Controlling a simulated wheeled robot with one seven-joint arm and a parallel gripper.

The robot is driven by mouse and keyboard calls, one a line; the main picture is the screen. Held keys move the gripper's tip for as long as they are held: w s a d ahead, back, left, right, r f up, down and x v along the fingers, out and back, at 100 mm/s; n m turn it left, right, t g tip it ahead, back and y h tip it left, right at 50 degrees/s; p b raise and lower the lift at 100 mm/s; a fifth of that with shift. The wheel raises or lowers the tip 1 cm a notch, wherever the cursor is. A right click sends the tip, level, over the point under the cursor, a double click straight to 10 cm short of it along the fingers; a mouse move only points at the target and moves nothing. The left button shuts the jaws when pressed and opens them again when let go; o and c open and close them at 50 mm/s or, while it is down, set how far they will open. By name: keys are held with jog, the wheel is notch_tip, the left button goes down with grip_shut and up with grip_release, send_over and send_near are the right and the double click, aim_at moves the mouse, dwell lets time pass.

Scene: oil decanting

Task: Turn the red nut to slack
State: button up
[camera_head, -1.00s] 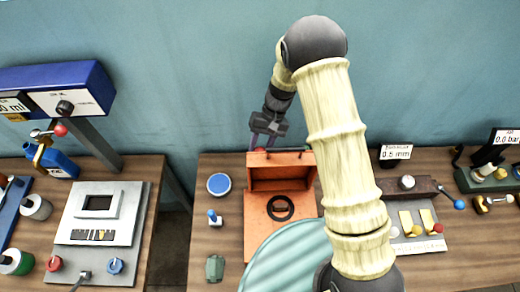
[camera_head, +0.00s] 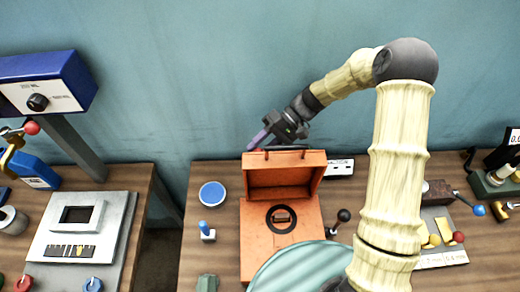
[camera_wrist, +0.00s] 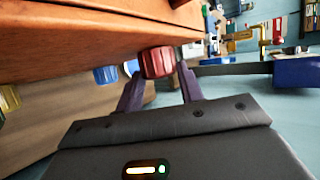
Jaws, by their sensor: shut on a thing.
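The red nut (camera_wrist: 157,62) is a ribbed knob at the edge of the orange-brown box in the wrist view. The box (camera_head: 252,222) stands open on the wooden bench in the head view, its raised lid at the back. My gripper (camera_head: 258,142) reaches behind the lid from the upper right, tilted down to the left. In the wrist view my gripper (camera_wrist: 157,78) has its two purple fingers on either side of the red nut, shut on it. In the head view the lid and fingers hide most of the nut.
A blue knob (camera_wrist: 105,75) sits close to the left finger in the wrist view. A blue round dish (camera_head: 212,195) and a blue-topped lever (camera_head: 207,231) stand left of the box. A black-knobbed lever (camera_head: 343,216) stands right of it. The wall is close behind.

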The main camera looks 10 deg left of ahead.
jog(key=shift+r, duration=0.1)
dwell(0.3)
jog(key=o, duration=1)
jog(key=b+v, duration=0.2)
jog(key=v, duration=0.5)
jog(key=shift+w+d+b, duration=0.15)
jog(key=shift+w+b, duration=0.05)
jog(key=shift+b, duration=0.15)
jog(key=shift+r, duration=0.1)
